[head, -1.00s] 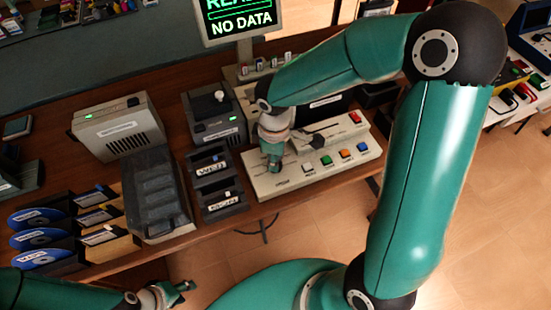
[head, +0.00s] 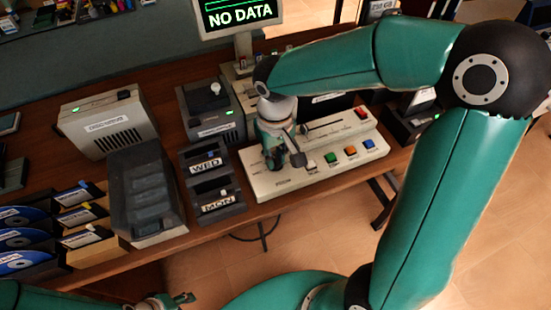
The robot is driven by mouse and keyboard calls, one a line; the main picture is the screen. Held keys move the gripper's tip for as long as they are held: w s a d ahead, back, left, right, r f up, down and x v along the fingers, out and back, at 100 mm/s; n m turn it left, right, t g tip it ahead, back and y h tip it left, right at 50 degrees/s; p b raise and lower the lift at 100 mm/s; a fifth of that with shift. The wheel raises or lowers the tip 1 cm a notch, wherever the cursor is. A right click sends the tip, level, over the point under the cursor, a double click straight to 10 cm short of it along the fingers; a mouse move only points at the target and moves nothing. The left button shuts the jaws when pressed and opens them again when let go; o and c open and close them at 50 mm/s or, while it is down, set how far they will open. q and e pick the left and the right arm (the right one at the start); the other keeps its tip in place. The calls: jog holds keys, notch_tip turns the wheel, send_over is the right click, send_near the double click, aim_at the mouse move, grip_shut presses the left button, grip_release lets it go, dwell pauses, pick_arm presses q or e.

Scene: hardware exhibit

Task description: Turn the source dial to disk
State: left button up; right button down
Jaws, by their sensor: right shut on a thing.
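A cream control panel (head: 268,184) stands on the wooden bench, with small coloured buttons and a slot across its upper part. My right gripper (head: 284,160) points down over the left half of the panel, with a dark finger on each side. It is shut on the source dial, which it hides almost wholly. I cannot read the dial's position or its marks. My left gripper (head: 180,301) is low at the bottom edge, away from the panel and partly cut off. Its jaws are too small to judge.
A monitor (head: 238,14) showing "NO DATA" stands behind the panel. Open floor lies in front of the bench.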

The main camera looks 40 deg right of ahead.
aim_at(276, 159)
jog(key=m+b, duration=0.2)
jog(key=m, duration=0.3)
jog(key=shift+m, duration=0.3)
dwell(0.4)
jog(key=c, duration=1.1)
grip_release()
jog(key=shift+c, duration=0.2)
notch_tip(276, 159, up, 12)
